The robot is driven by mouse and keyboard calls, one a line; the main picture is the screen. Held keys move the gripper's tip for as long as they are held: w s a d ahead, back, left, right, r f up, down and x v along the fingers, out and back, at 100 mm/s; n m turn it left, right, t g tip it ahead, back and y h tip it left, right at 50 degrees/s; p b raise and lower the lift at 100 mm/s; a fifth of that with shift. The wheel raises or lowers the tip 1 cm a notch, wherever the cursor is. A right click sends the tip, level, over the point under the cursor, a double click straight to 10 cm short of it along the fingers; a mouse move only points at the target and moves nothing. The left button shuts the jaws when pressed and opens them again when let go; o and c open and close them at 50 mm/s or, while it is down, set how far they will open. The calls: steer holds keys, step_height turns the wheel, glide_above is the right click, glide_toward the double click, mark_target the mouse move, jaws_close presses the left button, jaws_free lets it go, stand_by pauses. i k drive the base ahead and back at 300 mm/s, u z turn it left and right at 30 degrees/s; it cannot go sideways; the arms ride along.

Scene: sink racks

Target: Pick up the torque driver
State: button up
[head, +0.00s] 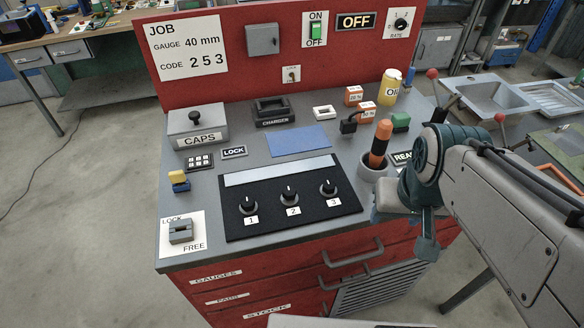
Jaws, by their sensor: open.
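The torque driver, with an orange and black handle (379,145), stands upright, slightly tilted, in a round grey cup (369,186) at the right of the bench. Its lower end is hidden inside the cup. My gripper (394,199) is at the end of my arm, by the bench's right front edge, in view just right of and below the cup. It is open. Its fingers are largely hidden by the wrist, and I see nothing held. I cannot tell whether it touches the cup or bench.
A READY-like label (402,158) is partly covered by my wrist. A green block (401,121), a dark connector (349,126) and a yellow cylinder (391,86) stand behind the driver. A black panel with several knobs (290,210) lies left. The blue mat (299,141) is bare.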

mark_target(382, 136)
steer(key=u, duration=2.15)
steer(key=k, duration=1.25)
steer(key=z, duration=1.5)
steer(key=i, duration=1)
